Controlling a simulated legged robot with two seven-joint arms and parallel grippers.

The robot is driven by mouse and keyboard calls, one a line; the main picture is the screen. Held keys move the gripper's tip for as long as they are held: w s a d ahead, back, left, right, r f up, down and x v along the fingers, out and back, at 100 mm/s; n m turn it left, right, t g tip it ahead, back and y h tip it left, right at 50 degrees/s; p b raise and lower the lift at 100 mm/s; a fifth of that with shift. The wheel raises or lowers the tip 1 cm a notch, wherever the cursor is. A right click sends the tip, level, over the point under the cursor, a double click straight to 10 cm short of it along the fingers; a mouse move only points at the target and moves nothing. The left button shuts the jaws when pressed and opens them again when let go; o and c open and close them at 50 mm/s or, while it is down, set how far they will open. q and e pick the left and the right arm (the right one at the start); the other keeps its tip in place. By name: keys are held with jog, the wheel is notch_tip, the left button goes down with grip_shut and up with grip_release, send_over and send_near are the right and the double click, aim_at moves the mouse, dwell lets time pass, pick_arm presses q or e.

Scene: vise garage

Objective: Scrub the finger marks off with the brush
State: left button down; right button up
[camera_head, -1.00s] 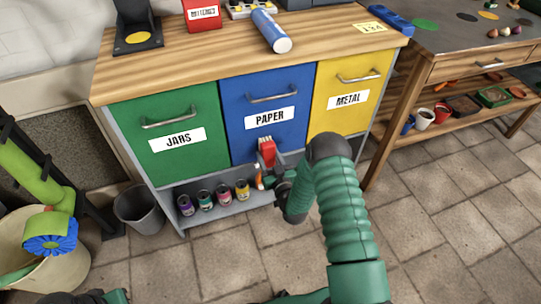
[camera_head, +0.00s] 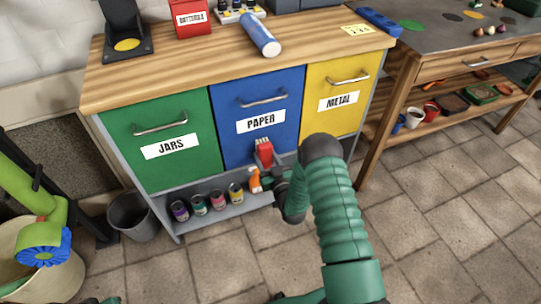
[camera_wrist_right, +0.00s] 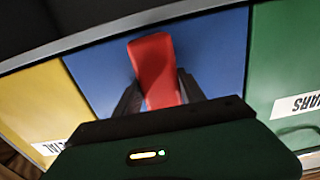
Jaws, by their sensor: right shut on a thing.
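My right gripper (camera_head: 272,175) is shut on a red brush (camera_head: 263,151), low in front of the blue PAPER drawer (camera_head: 228,128). In the right wrist view the red brush (camera_wrist_right: 155,70) stands between the two dark fingers, against the blue front. I cannot tell whether its head touches the drawer. An orange piece (camera_head: 255,181) shows beside the gripper; I cannot tell if it belongs to the brush. No finger marks can be made out on the drawer front. My left gripper is not in view.
The green JARS drawer (camera_head: 180,172) and yellow METAL drawer (camera_head: 340,76) flank the blue one. Several small cans (camera_head: 200,206) stand on the low shelf. A grey bin (camera_head: 130,214) is at left, a workbench (camera_head: 433,68) at right. The paved floor in front is clear.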

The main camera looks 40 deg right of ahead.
jog(key=shift+w+a+r, duration=0.1)
jog(key=shift+w+a, duration=0.15)
jog(key=shift+a, duration=0.6)
jog(key=p+v, duration=0.2)
jog(key=v, duration=0.3)
jog(key=shift+s, duration=0.15)
jog(key=shift+s+a, duration=0.1)
jog(key=shift+s, duration=0.25)
jog(key=p+v, duration=0.1)
jog(key=v, duration=0.2)
